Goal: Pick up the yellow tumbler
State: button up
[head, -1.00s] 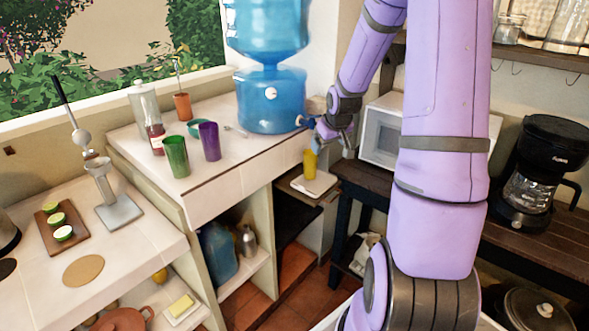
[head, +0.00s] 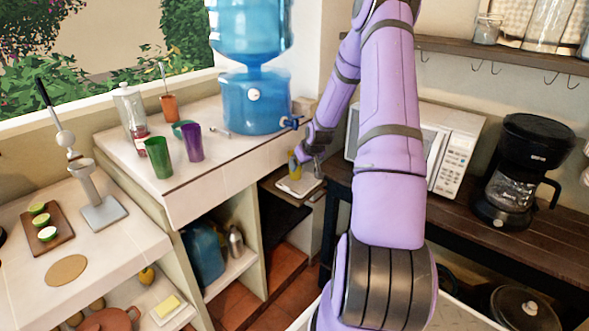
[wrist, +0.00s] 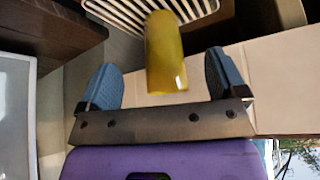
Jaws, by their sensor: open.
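The yellow tumbler (head: 294,164) stands on a small low shelf with a white board, below the water dispenser in the head view. In the wrist view the yellow tumbler (wrist: 165,55) shows between the two blue-grey fingers, with a gap on each side. My gripper (wrist: 164,72) is open. In the head view my gripper (head: 305,160) is right beside the tumbler, partly covered by my own wrist. I cannot tell how far the tumbler reaches in between the fingers.
The blue water dispenser (head: 255,100) stands on the tiled counter above, with a green tumbler (head: 158,157) and a purple tumbler (head: 193,142) farther left. A white microwave (head: 455,140) sits to the right of the low shelf on a dark wooden bench. A coffee maker (head: 520,170) stands farther right.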

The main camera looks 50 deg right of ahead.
jog(key=w, duration=0.2)
jog(key=w+d, duration=0.1)
jog(key=w, duration=0.1)
jog(key=w+d, duration=0.1)
jog(key=w, duration=0.1)
jog(key=shift+w, duration=0.15)
jog(key=shift+w+d+f, duration=0.1)
jog(key=shift+w+f, duration=0.1)
jog(key=shift+f, duration=0.35)
jog(key=c, duration=1.6)
jog(key=shift+r, duration=0.2)
